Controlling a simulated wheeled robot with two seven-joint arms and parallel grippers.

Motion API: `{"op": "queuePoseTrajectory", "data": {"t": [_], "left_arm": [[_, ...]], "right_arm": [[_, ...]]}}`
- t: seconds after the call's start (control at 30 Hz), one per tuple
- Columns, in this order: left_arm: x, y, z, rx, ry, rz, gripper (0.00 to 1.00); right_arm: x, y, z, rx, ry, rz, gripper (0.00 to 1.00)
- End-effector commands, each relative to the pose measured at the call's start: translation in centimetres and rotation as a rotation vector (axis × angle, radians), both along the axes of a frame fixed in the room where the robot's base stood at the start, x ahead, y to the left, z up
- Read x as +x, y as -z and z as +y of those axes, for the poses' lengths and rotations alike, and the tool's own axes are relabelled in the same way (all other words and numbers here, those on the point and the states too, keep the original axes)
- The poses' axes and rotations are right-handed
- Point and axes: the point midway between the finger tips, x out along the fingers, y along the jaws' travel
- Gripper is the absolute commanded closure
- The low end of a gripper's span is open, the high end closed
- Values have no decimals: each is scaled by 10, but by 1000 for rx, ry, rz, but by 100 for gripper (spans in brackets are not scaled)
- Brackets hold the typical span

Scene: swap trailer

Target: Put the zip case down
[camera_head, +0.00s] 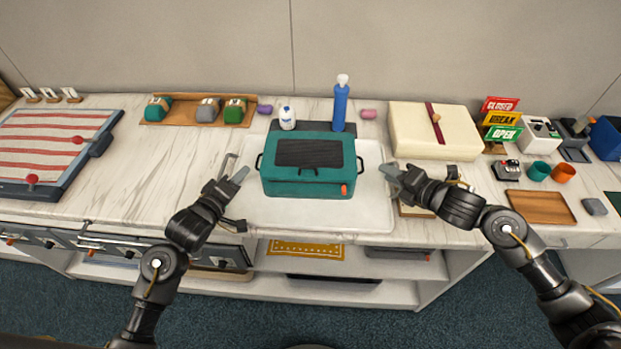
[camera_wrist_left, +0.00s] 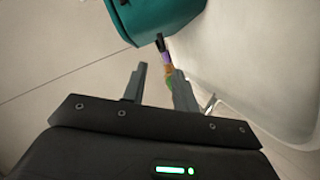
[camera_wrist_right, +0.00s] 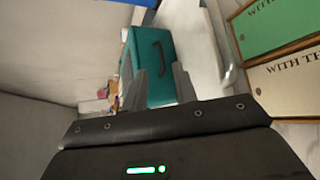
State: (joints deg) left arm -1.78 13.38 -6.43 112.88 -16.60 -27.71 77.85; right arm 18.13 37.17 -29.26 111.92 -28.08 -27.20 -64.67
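The teal zip case (camera_head: 308,183) has a dark top panel, a black handle at each end and an orange tag on its front. It appears to sit level on the white tray (camera_head: 370,213) at the middle of the counter. My left gripper (camera_head: 238,174) is open and empty, just left of the case, apart from its handle. The case (camera_wrist_left: 152,16) also shows in the left wrist view, beyond the fingers. My right gripper (camera_head: 388,171) is open and empty, just right of the case. The case's end and handle show past its fingers in the right wrist view (camera_wrist_right: 148,68).
A blue bottle (camera_head: 340,105) and a white bottle (camera_head: 287,120) stand behind the case. A cream box (camera_head: 415,145) lies to the right, with small signs (camera_head: 502,119) beyond it. A striped board (camera_head: 45,150) is at the far left. The counter left of the tray is clear.

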Motion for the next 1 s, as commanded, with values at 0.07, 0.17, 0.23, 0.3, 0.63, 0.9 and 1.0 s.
{"op": "queuePoseTrajectory", "data": {"t": [0.07, 0.17, 0.23, 0.3, 0.63, 0.9, 1.0], "left_arm": [[0, 0, 0, 0, 0, 0, 71], [0, 0, 0, 0, 0, 0, 71], [0, 0, 0, 0, 0, 0, 71], [0, 0, 0, 0, 0, 0, 71], [0, 0, 0, 0, 0, 0, 71], [0, 0, 0, 0, 0, 0, 71], [-1, 0, 2, 0, -4, 0, 71]], "right_arm": [[-11, -5, -8, -4, -1, 0, 71], [-19, -9, -15, -1, -1, 1, 71], [-23, -11, -18, -1, -1, 1, 71], [-25, -13, -19, 0, 0, 0, 71], [-26, -14, -19, 1, -1, 0, 71], [-26, -13, -19, 1, -1, 0, 71], [-25, -13, -17, 0, -4, 1, 71]]}}
